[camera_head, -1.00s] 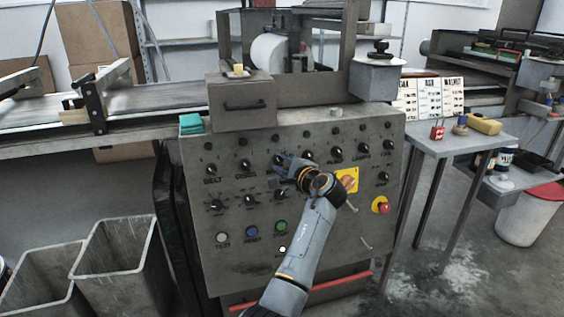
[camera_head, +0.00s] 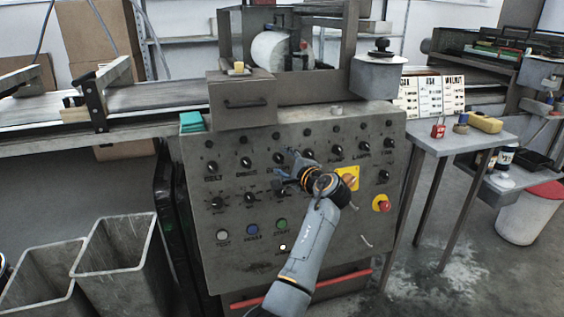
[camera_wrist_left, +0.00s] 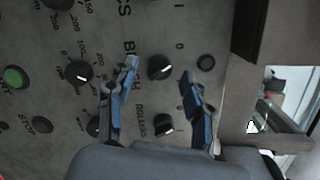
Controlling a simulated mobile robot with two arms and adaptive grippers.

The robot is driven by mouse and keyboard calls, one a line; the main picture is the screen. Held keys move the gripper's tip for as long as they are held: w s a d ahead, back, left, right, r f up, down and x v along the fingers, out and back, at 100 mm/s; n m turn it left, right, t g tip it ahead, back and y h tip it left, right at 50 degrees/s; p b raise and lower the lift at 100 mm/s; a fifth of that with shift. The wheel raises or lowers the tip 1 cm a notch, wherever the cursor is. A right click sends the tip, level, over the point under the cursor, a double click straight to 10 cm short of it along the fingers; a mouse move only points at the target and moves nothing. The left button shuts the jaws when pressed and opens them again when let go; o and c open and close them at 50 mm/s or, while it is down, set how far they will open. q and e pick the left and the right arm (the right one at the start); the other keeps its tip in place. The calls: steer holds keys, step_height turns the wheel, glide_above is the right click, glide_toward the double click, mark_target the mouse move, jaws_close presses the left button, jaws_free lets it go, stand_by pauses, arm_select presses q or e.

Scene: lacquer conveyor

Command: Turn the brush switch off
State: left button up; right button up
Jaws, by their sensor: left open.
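The grey control panel (camera_head: 235,270) carries rows of black knobs. The brush switch (camera_head: 278,158) is the third knob of its upper row. It also shows in the left wrist view (camera_wrist_left: 160,67), a black knob with a small white mark, near a "0". Its label is partly hidden behind a finger. My left gripper (camera_head: 288,168) is at the panel, just below and right of the brush switch. In the left wrist view, the open gripper's (camera_wrist_left: 155,88) two blue fingers are spread, with the brush switch showing between them. The contact cannot be told. My right gripper is not in view.
The rollers knob (camera_wrist_left: 167,125) sits close beside the brush switch. A dial (camera_wrist_left: 79,72) and a green button (camera_wrist_left: 15,77) are nearby. A drawer box (camera_head: 243,103) stands above the panel.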

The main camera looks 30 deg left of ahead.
arm_select(q)
steer(key=v, duration=1)
steer(key=shift+s+d, duration=0.2)
steer(key=shift+d, duration=0.05)
